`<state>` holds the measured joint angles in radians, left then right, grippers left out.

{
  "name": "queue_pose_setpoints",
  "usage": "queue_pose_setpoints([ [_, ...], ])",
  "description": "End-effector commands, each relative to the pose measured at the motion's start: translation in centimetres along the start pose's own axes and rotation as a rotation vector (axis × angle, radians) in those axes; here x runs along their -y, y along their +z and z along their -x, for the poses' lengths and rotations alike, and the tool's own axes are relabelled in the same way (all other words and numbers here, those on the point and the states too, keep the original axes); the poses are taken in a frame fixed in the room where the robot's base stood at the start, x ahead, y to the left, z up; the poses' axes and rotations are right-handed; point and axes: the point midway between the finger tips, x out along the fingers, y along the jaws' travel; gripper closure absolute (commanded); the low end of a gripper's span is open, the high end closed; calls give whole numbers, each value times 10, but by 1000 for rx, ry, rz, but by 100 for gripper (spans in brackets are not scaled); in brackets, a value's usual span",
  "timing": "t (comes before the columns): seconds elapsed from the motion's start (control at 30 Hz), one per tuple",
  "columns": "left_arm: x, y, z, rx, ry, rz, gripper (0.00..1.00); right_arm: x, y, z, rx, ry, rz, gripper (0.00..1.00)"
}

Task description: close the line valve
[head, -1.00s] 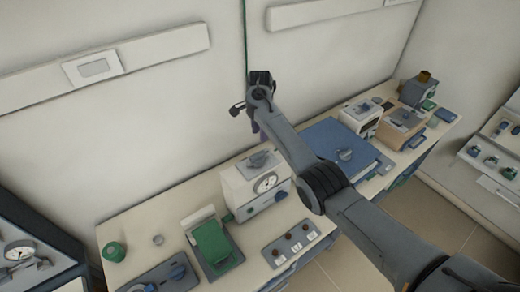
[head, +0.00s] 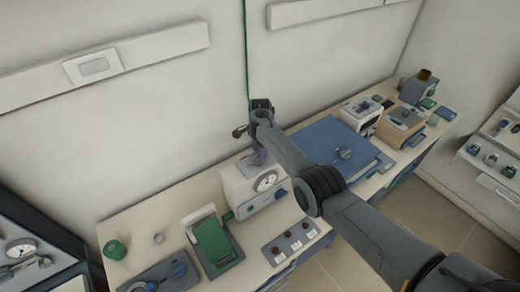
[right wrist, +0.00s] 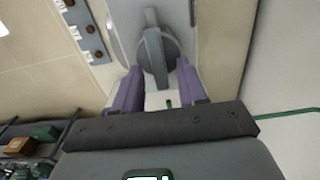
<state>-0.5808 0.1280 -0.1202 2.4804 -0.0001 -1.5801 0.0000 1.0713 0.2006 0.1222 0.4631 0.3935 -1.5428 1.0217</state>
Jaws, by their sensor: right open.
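A grey knob with a raised bar handle (right wrist: 155,50), which looks like the line valve, sits on top of the white box with a round dial (head: 240,187). My left gripper is not in view.
A green line (head: 246,60) runs down the wall behind the box. A green-topped device (head: 212,240) and a panel of several knobs (head: 291,246) stand in front of the box. A blue plate (head: 330,148) lies to its right, under my right arm.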

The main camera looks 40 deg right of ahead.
Motion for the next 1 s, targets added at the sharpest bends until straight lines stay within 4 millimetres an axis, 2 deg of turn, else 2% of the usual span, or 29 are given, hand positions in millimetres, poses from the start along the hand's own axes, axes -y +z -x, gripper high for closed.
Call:
queue_pose_setpoints([
  [0.23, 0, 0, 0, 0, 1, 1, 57, 0, 0, 0, 0, -1, 0, 58],
  [0.5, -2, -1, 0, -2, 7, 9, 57, 0, 0, 0, 0, 0, 0, 98],
  [0.53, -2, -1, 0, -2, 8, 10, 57, 0, 0, 0, 0, 0, 0, 100],
  [1.0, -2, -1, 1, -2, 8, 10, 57, 1, 0, 0, -1, 0, 72, 100],
])
